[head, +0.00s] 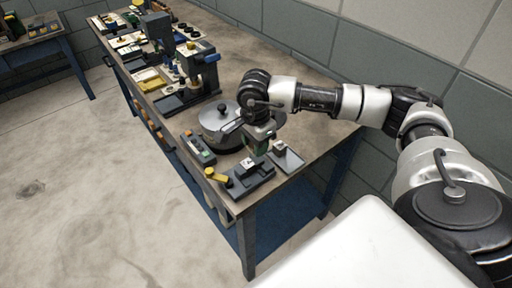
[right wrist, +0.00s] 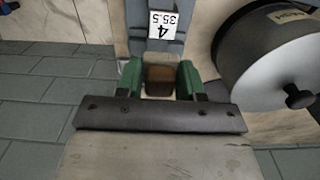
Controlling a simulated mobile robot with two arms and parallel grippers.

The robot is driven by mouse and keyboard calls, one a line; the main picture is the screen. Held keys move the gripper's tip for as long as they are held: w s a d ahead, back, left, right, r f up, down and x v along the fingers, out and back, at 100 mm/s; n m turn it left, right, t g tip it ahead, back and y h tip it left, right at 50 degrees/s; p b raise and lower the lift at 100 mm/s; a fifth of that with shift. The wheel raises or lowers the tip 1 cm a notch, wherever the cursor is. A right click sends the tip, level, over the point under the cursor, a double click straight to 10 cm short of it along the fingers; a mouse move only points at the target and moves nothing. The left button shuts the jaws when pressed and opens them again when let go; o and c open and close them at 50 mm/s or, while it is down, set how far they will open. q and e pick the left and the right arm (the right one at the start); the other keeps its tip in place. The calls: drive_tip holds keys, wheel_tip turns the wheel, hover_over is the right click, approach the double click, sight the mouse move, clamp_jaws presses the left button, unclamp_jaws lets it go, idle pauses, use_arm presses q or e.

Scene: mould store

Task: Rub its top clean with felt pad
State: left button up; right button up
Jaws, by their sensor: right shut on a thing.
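My right gripper (head: 262,145) is over the near end of the workbench, just right of a round grey lidded pot (head: 215,120). In the right wrist view its green fingers (right wrist: 160,76) are shut on a small brown block (right wrist: 160,84), which looks like the felt pad. Beyond the fingers is a grey piece with a white label (right wrist: 163,28) reading 4 and 35.5. Whether the pad touches anything is unclear. The pot, with a dark knob, also shows in the right wrist view (right wrist: 265,70). My left gripper is out of view.
A dark vise-like fixture (head: 248,180) and a small grey tray (head: 290,160) stand near the bench's front corner. A dark box with buttons (head: 197,148) lies left of the pot. Presses and tools (head: 185,75) crowd the bench farther back. A tiled wall (head: 345,55) runs behind.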

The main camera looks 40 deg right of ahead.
wheel_tip(320, 180, up, 2)
drive_tip(key=shift+a+p, duration=0.15)
drive_tip(key=shift+p, duration=0.2)
drive_tip(key=shift+w+d+r+p, duration=0.1)
drive_tip(key=shift+d+r+p, duration=0.1)
drive_tip(key=shift+r+p, duration=0.35)
drive_tip(key=shift+a+r, duration=0.1)
drive_tip(key=shift+r, duration=0.65)
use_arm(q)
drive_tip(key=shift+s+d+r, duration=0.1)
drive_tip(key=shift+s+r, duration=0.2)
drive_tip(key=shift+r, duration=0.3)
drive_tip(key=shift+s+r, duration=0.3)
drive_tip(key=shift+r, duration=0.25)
